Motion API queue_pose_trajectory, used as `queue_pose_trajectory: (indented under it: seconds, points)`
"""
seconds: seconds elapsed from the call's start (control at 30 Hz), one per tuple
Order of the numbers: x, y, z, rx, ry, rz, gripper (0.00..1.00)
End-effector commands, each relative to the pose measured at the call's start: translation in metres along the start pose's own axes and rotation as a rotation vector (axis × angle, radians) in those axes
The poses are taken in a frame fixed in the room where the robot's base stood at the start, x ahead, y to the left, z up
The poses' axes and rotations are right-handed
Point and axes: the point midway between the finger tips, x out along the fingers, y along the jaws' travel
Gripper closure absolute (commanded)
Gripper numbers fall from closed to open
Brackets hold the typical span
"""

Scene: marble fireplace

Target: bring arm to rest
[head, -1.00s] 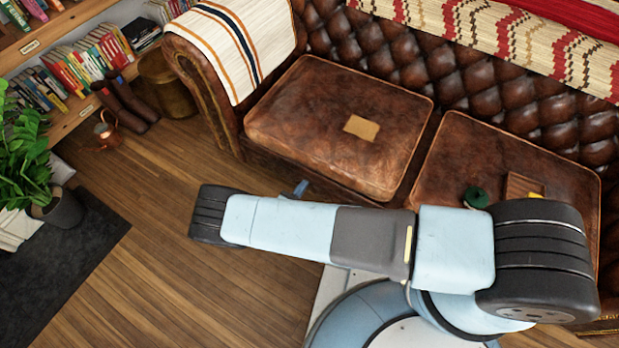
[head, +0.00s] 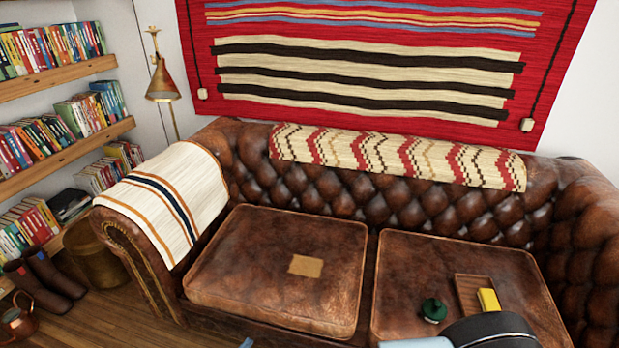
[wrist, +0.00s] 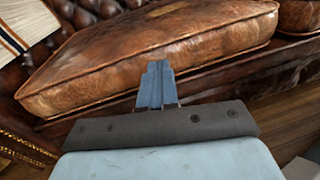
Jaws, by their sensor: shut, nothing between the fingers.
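My gripper (wrist: 157,70) shows in the wrist view with its blue fingers together and nothing between them. It points towards the front of the left seat cushion (wrist: 100,72) of the brown leather sofa, apart from it as far as I can tell. In the head view only a small blue tip of my gripper (head: 247,343) shows at the bottom edge, in front of the sofa. Part of my arm (head: 490,332) shows at the bottom right. The rest of the arm is below the picture.
The sofa's left cushion (head: 275,270) bears a tan card (head: 306,266). The right cushion (head: 400,270) bears a dark green object (head: 433,310) and a brown tray (head: 463,290) with a yellow block (head: 488,299). Bookshelves (head: 60,152) and boots (head: 45,285) stand left. Wooden floor (head: 125,320) shows.

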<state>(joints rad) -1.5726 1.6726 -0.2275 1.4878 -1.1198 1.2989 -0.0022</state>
Motion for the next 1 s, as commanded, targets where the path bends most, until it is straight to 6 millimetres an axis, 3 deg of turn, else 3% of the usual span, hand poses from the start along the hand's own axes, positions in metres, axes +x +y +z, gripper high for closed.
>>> queue_pose_trajectory:
  seconds: [0.03,0.2,0.53,1.0]
  points:
    - [0.006,0.008,0.017,0.029,0.017,-0.047,1.00]
    - [0.027,0.023,0.066,0.112,0.066,-0.186,1.00]
    - [0.071,0.037,0.164,0.283,0.158,-0.442,1.00]
    - [0.137,0.020,0.305,0.553,0.277,-0.774,1.00]
